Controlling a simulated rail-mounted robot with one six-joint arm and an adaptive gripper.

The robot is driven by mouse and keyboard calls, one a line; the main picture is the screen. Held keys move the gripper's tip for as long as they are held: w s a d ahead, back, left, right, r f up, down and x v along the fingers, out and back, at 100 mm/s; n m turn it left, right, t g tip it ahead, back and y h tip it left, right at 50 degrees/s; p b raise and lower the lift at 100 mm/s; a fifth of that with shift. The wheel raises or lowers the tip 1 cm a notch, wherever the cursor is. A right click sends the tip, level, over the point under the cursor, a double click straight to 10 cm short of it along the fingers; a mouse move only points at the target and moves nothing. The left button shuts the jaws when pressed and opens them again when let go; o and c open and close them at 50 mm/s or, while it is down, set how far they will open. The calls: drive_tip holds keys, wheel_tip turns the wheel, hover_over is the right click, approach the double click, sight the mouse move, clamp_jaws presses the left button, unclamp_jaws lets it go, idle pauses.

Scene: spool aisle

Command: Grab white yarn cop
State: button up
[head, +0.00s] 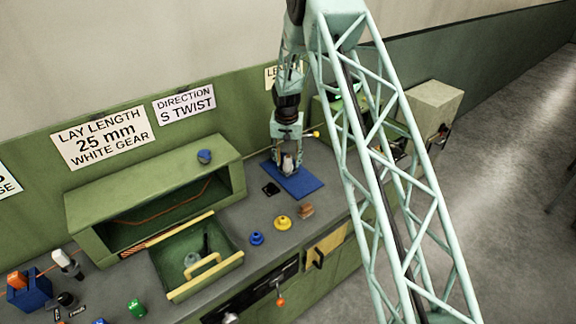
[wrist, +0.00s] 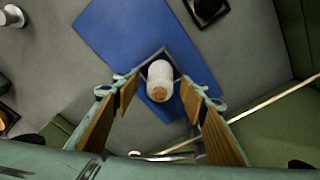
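A white yarn cop (head: 288,163) with a brown tip stands upright on a blue mat (head: 302,188) on the grey bench. In the wrist view the cop (wrist: 160,74) shows from above, near the middle, over the blue mat (wrist: 125,35). My gripper (head: 288,158) points down over it. Its two brown-padded fingers are open, one on each side of the cop, with a gap visible on both sides in the wrist view (wrist: 160,92). Whether the fingertips reach down past the cop's top is hard to tell.
A yellow piece (head: 283,223), a blue piece (head: 256,238) and a brown piece (head: 306,211) stand nearer the front. A green open-fronted housing (head: 150,190) and a yellow-edged tray (head: 176,296) are left. A blue holder (head: 30,294) is far left.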

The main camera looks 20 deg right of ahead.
sight(288, 155)
drive_tip(key=shift+c, duration=0.2)
idle(0.3)
drive_tip(key=c, duration=0.9)
drive_tip(key=shift+r, duration=0.25)
drive_tip(key=shift+r, duration=1.45)
drive_tip(key=shift+s+r, duration=0.15)
drive_tip(key=s, duration=0.5)
drive_tip(key=s+a+r+b, duration=0.1)
drive_tip(key=s, duration=0.4)
drive_tip(key=s+a+b, duration=0.1)
drive_tip(key=s, duration=0.4)
drive_tip(key=shift+s+r, duration=0.2)
drive_tip(key=shift+s, duration=0.05)
